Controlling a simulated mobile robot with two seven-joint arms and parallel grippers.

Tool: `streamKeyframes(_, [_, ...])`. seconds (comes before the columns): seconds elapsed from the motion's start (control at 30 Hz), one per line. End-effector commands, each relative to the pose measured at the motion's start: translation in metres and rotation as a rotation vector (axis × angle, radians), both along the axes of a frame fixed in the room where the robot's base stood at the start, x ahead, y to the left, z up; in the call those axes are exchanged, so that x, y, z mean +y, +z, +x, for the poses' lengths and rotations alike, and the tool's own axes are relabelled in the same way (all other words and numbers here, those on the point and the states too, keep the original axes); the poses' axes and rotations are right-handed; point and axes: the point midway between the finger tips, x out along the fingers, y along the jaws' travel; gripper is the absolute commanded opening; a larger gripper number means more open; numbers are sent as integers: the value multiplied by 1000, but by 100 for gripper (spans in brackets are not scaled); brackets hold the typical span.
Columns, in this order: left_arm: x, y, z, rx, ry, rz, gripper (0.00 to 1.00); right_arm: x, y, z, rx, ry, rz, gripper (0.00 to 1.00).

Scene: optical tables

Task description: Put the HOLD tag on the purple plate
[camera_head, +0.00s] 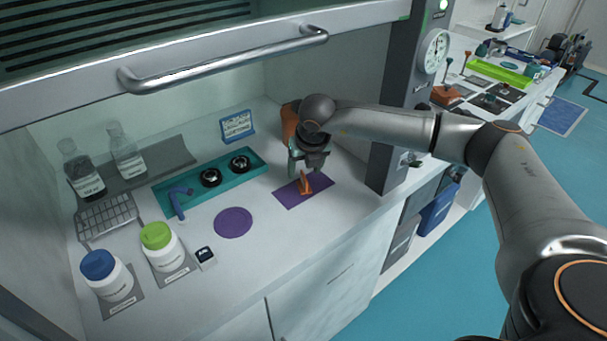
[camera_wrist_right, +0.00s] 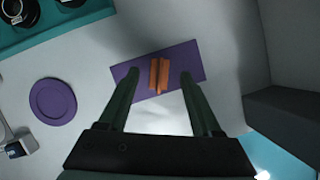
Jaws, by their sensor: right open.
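An orange tent-shaped tag (camera_head: 306,184) stands on a purple rectangular plate (camera_head: 289,197) at the right of the white worktop. No lettering on the tag is readable. In the right wrist view the tag (camera_wrist_right: 160,76) sits near the middle of the purple rectangle (camera_wrist_right: 190,62). My right gripper (camera_head: 308,167) is open just above the tag, pointing down. In the right wrist view its two fingers (camera_wrist_right: 160,78) lie on either side of the tag, with gaps between. A round purple disc (camera_head: 233,222) lies flat to the left. My left gripper is not in view.
A teal tray (camera_head: 257,167) with two black round parts and a blue tool lies behind the disc. Green-lidded (camera_head: 162,246) and blue-lidded (camera_head: 107,275) jars stand at left. A dark side post (camera_head: 392,145) rises right of the plate. The cabinet's handle bar (camera_head: 220,62) is overhead.

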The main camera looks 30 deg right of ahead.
Motion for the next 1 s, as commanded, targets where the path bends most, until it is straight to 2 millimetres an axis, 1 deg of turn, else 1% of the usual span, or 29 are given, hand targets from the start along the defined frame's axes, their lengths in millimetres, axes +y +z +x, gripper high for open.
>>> streamKeyframes(0.03, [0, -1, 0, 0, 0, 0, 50, 2, 12, -4, -5, 2, 2, 66])
streamKeyframes(0.2, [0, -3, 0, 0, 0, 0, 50, 6, 45, -17, -3, 2, 0, 66])
streamKeyframes(0.3, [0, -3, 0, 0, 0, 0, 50, 8, 60, -23, -3, 1, 0, 66])
streamKeyframes(0.43, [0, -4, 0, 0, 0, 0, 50, 10, 73, -28, -1, 0, 1, 66])
streamKeyframes(0.6, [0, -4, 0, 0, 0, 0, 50, 10, 78, -31, 0, 0, -1, 66])
streamKeyframes(0.87, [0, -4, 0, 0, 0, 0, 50, 13, 76, -31, 4, 6, 5, 66])
streamKeyframes(0.93, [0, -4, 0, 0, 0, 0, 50, 24, 68, -32, 16, 33, 35, 66])
streamKeyframes(0.97, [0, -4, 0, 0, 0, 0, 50, 33, 63, -34, 25, 54, 59, 66])
streamKeyframes(1.0, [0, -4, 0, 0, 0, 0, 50, 49, 54, -37, 42, 89, 103, 66])
